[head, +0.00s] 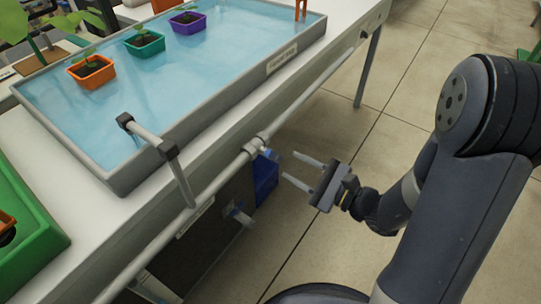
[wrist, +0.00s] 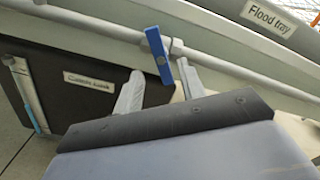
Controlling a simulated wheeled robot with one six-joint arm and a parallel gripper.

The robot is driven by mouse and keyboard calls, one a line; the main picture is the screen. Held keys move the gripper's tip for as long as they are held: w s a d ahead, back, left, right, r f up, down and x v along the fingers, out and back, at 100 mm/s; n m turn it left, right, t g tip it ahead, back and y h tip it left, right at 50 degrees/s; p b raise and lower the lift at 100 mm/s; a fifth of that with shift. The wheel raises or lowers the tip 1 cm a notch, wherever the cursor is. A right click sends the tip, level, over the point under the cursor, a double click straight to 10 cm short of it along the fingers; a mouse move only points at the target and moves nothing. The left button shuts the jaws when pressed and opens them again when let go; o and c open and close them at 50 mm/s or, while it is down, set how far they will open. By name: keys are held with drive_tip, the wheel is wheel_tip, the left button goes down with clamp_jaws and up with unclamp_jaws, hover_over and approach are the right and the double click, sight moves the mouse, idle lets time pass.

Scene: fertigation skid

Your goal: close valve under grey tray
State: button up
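The grey tray (head: 225,105) holds blue water and sits on the white bench; its wall shows at the top of the wrist view (wrist: 215,25). Below it, a pipe runs along the bench front with a valve (head: 256,146). The valve's blue lever (wrist: 159,56) lies across the pipe in the wrist view; in the head view only a small blue part shows. My gripper (head: 288,166) is open and empty, just right of the valve in the head view. In the wrist view its fingertips (wrist: 161,72) appear either side of the lever's lower end; contact cannot be told.
A green tray (head: 35,225) is at left. The tiled floor (head: 400,80) at right is clear.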

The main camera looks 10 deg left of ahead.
sight(276, 157)
drive_tip(key=shift+x, duration=3.55)
clamp_jaws()
